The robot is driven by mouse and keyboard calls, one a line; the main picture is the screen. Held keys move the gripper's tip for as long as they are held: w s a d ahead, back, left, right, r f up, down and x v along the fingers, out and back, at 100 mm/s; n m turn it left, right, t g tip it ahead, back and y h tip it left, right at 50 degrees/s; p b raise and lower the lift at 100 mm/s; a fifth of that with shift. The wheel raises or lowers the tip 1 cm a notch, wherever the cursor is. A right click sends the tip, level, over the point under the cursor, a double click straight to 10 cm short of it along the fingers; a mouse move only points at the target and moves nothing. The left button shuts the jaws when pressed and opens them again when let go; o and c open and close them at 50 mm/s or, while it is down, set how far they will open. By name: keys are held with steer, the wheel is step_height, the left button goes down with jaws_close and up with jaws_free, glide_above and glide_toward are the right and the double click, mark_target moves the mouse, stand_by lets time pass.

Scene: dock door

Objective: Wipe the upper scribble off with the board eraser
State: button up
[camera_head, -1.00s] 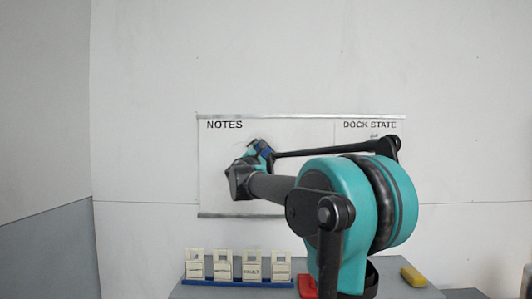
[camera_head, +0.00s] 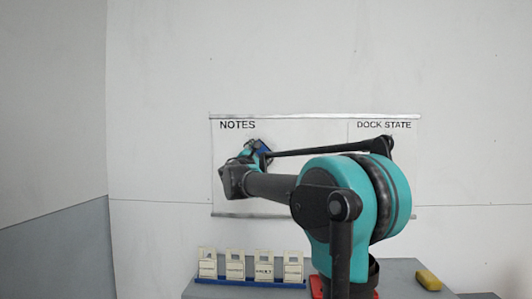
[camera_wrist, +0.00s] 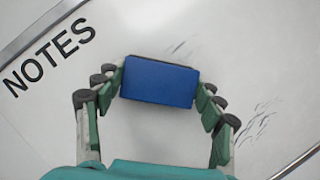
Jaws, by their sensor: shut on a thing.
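The whiteboard (camera_head: 310,128) hangs on the wall, with NOTES at its upper left and DOCK STATE at its upper right. My gripper (camera_wrist: 160,85) is shut on the blue board eraser (camera_wrist: 160,82), held crosswise between the fingers in front of the board. In the head view the eraser (camera_head: 264,145) is a small blue patch below and right of NOTES. Faint dark strokes of the upper scribble (camera_wrist: 181,46) show just beyond the eraser's edge; the eraser may hide more. A second, lower scribble (camera_wrist: 256,124) lies beside the right finger. I cannot tell whether the eraser touches the board.
Below the board is a grey surface (camera_head: 403,272). On it stand a blue rack (camera_head: 250,283) with several cream tags, a red thing (camera_head: 317,287) partly hidden by my arm, and a yellow block (camera_head: 428,279). The wall around the board is bare.

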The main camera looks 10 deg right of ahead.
steer(key=w+a, duration=0.2)
steer(key=a, duration=0.5)
steer(key=shift+w+r, duration=0.15)
steer(key=shift+r, duration=0.05)
stand_by(0.5)
steer(key=shift+s+d, duration=2.25)
steer(key=shift+d, duration=4.65)
steer(key=w+a, duration=0.2)
steer(key=a, duration=0.5)
steer(key=w+a, duration=0.2)
steer(key=a, duration=0.4)
steer(key=shift+w+a, duration=0.3)
steer(key=shift+a, duration=0.1)
steer(key=shift+s+a, duration=0.3)
steer(key=shift+s, duration=0.65)
steer(key=shift+s+a, duration=0.3)
steer(key=shift+s, duration=0.65)
steer(key=shift+s+a, duration=0.3)
steer(key=shift+s, duration=0.65)
